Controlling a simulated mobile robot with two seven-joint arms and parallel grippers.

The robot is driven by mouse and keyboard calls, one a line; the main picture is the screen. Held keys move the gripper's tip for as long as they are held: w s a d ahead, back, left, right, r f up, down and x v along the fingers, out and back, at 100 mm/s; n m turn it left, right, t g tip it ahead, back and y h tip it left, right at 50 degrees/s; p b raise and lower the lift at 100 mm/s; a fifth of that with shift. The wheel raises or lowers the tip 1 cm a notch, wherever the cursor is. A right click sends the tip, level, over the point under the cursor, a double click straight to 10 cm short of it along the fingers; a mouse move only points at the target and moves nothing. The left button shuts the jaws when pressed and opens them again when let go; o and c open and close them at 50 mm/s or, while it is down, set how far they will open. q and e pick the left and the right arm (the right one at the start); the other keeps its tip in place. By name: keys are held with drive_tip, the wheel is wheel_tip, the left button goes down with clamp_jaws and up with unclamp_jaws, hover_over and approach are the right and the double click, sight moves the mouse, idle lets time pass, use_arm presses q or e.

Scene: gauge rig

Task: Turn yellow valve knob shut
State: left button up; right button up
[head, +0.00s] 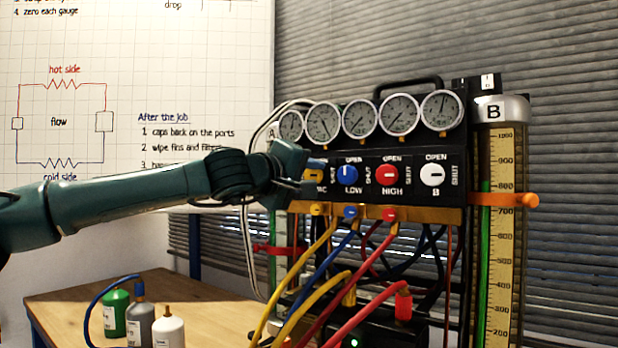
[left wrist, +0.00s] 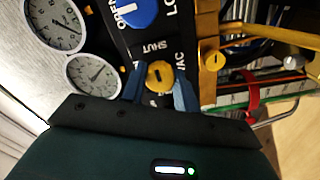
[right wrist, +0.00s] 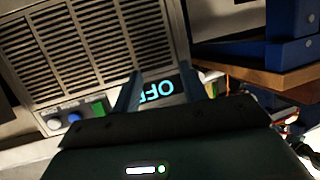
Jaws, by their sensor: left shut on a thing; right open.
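The yellow valve knob (left wrist: 159,76), labelled VAC, sits between the two blue fingers of my left gripper (left wrist: 160,88) in the left wrist view. The fingers are shut on it, and a dark mark shows on its face. In the head view the knob (head: 315,172) is at the left end of the knob row, partly hidden by my left gripper (head: 308,178). My right gripper (right wrist: 160,95) is open and empty in the right wrist view, pointing towards a panel with an OFF display (right wrist: 158,92).
Beside the yellow knob are a blue LOW knob (head: 347,175), a red HIGH knob (head: 387,175) and a white B knob (head: 432,176). Several gauges (head: 361,118) stand above, and hoses (head: 315,262) hang below. Bottles (head: 168,330) stand on a wooden table (head: 70,300).

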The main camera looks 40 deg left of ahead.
drive_tip(key=shift+r, duration=0.1)
idle(0.3)
use_arm(q)
drive_tip(key=o, duration=1)
drive_tip(key=shift+c, duration=0.2)
drive_tip(key=s+d+b, duration=0.1)
drive_tip(key=s+b, duration=0.1)
drive_tip(key=s, duration=1.1)
drive_tip(key=shift+d, duration=0.2)
use_arm(e)
drive_tip(key=f, duration=0.1)
drive_tip(key=a+f+n, duration=0.1)
drive_tip(key=shift+w+f, duration=0.3)
drive_tip(key=shift+f, duration=0.05)
